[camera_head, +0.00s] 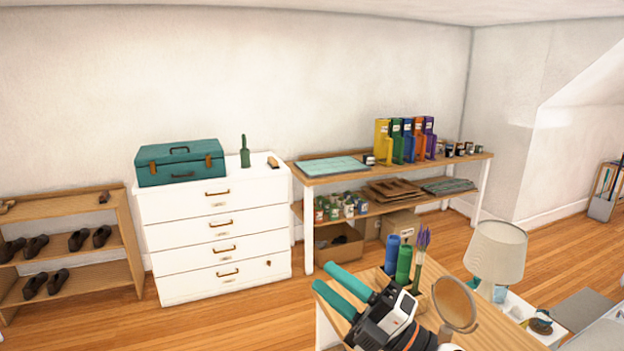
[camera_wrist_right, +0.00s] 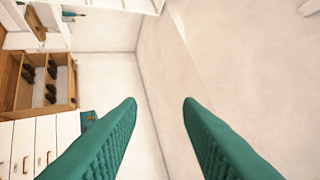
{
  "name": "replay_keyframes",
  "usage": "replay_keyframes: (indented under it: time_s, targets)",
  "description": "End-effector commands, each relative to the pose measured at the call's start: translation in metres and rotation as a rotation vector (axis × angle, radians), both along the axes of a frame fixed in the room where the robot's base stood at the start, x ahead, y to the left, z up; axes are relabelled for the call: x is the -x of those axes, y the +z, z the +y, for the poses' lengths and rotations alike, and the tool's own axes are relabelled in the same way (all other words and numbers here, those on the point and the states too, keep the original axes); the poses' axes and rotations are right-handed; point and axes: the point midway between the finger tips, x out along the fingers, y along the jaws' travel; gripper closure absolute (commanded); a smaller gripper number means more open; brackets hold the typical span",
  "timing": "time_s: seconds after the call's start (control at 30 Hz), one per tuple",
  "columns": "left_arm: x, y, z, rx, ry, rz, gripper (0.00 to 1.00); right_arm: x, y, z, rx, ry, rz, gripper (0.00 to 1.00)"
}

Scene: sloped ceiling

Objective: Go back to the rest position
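My right gripper (camera_head: 322,276) is at the lower middle of the head view, with its two teal fingers apart and pointing up and left. In the right wrist view the fingers (camera_wrist_right: 160,102) are wide apart, with only wall visible between them. The right gripper holds nothing. It appears in front of the near wooden table (camera_head: 470,335) in the picture. My left gripper is in neither view.
A white chest of drawers (camera_head: 215,235) with a teal toolbox (camera_head: 180,163) stands at the back wall. A wooden shoe rack (camera_head: 70,285) is at left, a workbench (camera_head: 440,165) right. A round mirror (camera_head: 453,302) and lamp (camera_head: 496,252) are near my right arm. Floor (camera_head: 240,315) ahead is clear.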

Motion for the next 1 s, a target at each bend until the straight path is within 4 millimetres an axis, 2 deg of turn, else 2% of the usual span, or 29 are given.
replay_keyframes:
  time_s: [0.07, 0.17, 0.27, 0.33, 0.4, 0.5, 0.6, 0.8, 1.0]
  targets:
    - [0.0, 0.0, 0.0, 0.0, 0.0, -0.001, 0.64, -0.009, -0.014, -0.025, -0.175, -0.131, 0.18, 0.68]
    - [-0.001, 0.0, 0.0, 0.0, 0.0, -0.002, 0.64, -0.019, -0.047, -0.062, -0.353, -0.308, 0.425, 0.68]
    - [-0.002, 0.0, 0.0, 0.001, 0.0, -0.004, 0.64, -0.015, -0.099, -0.1, -0.492, -0.489, 0.695, 0.68]
    - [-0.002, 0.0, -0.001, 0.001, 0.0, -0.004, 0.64, -0.002, -0.142, -0.123, -0.566, -0.613, 0.897, 0.68]
    - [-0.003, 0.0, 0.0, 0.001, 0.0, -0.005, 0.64, 0.021, -0.187, -0.142, -0.617, -0.734, 1.101, 0.68]
    - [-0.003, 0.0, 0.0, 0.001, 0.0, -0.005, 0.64, 0.064, -0.241, -0.159, -0.652, -0.876, 1.363, 0.68]
    - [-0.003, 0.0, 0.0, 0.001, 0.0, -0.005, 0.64, 0.105, -0.277, -0.167, -0.657, -0.978, 1.568, 0.68]
    - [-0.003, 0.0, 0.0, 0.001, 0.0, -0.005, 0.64, 0.178, -0.318, -0.172, -0.632, -1.114, 1.873, 0.68]
    - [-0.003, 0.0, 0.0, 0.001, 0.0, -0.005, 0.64, 0.244, -0.338, -0.171, -0.581, -1.209, 2.122, 0.68]
